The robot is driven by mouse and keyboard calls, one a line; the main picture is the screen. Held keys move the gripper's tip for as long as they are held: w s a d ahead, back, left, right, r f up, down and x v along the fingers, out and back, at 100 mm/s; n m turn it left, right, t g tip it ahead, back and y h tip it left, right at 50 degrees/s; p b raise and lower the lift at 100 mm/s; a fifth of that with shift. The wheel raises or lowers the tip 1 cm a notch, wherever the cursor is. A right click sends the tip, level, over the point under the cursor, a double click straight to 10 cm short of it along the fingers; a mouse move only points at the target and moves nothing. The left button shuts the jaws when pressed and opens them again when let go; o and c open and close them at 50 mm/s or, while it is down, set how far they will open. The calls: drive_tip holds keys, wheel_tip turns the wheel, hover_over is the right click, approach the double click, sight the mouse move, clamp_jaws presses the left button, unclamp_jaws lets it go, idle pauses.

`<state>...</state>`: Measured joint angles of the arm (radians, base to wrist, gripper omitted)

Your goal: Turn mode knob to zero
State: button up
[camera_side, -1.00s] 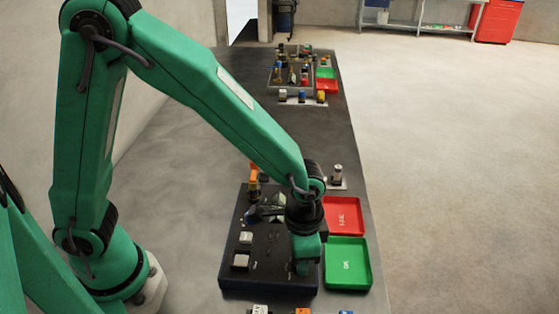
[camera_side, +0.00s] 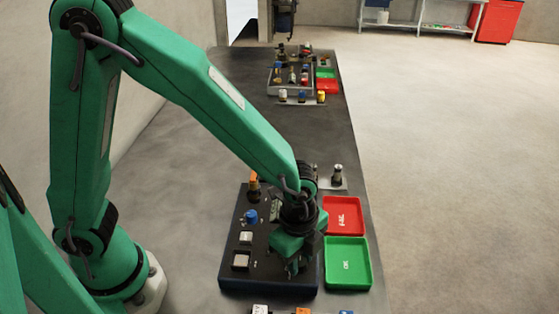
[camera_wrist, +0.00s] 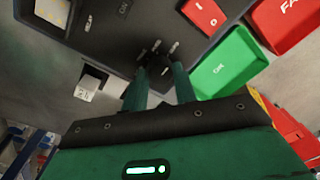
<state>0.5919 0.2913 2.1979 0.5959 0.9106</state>
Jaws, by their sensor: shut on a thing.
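The mode knob (camera_wrist: 155,60) is a small dark knob on the dark control panel, with short white marks around it in the wrist view. My gripper (camera_wrist: 157,72) is shut on it, one green finger on each side. The fingers and shadow hide part of the knob, and its pointer direction cannot be read. In the side view my gripper (camera_side: 293,268) is low over the right part of the panel (camera_side: 238,278), and the knob is hidden behind it.
A red rocker switch (camera_wrist: 203,14) is close to the knob. The green tray (camera_side: 347,264) and red tray (camera_side: 343,216) stand right of the panel. A blue knob (camera_side: 251,217) and pale blocks (camera_side: 241,261) sit on its left part. More parts stand at the table's far end.

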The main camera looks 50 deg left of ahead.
drive_tip(key=shift+s+f+m, duration=0.1)
drive_tip(key=shift+s+m, duration=0.15)
drive_tip(key=shift+m, duration=0.25)
drive_tip(key=o, duration=1)
drive_tip(key=shift+w, duration=0.1)
drive_tip(key=shift+w, duration=0.1)
drive_tip(key=shift+r, duration=0.6)
drive_tip(key=shift+s+a+r, duration=0.1)
drive_tip(key=shift+s+r, duration=0.05)
drive_tip(key=shift+r, duration=1.55)
drive_tip(key=shift+s+r, duration=0.1)
drive_tip(key=shift+r, duration=1.55)
